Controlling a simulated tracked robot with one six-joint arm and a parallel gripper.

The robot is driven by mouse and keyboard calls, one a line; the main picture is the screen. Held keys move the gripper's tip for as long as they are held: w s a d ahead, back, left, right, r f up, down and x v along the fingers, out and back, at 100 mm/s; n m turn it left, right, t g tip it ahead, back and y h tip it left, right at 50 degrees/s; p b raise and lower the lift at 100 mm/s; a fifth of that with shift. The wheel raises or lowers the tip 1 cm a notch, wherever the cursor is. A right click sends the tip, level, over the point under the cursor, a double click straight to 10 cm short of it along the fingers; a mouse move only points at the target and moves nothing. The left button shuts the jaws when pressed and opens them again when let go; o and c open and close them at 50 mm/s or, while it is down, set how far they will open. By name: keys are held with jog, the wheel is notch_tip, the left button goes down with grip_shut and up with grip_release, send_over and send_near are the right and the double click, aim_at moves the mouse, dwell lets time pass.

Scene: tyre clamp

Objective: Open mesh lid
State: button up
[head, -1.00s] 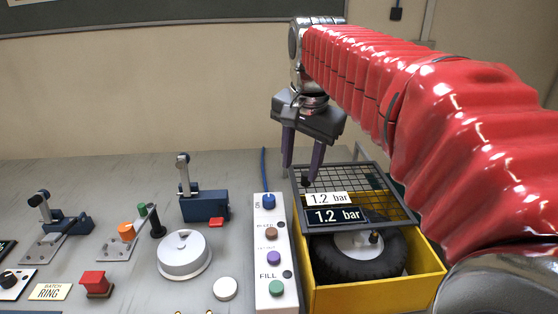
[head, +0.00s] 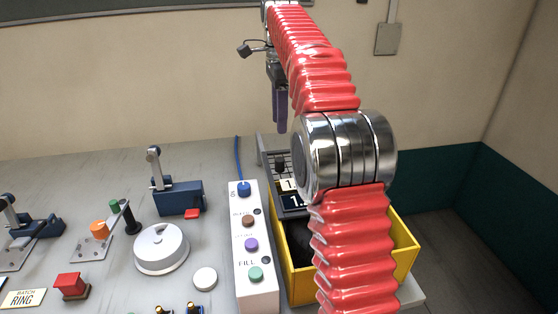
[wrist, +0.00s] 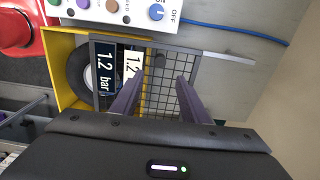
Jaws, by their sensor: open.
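The mesh lid (head: 262,158) is a dark-framed grid over the rear part of the yellow box (head: 408,250). My arm hides much of it in the head view. A white and a black "1.2 bar" plate (wrist: 105,72) are at the lid's front edge. The tyre (wrist: 80,75) shows in the box beyond the lid. My gripper (head: 279,128) is open and empty, pointing down above the lid's rear. Its fingers (wrist: 160,82) overlap the grid in the wrist view; contact is not visible.
A white control box (head: 250,240) with several coloured knobs stands left of the yellow box. A blue hose (head: 238,160) runs behind it. A clamp (head: 178,195) and a round white cover (head: 162,248) sit farther left. The wall stands behind the bench.

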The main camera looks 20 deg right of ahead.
aim_at(280, 159)
jog(key=shift+f, duration=0.15)
dwell(0.3)
notch_tip(280, 159, down, 14)
jog(key=shift+r, duration=0.2)
dwell(0.6)
jog(key=shift+c, duration=0.5)
grip_shut()
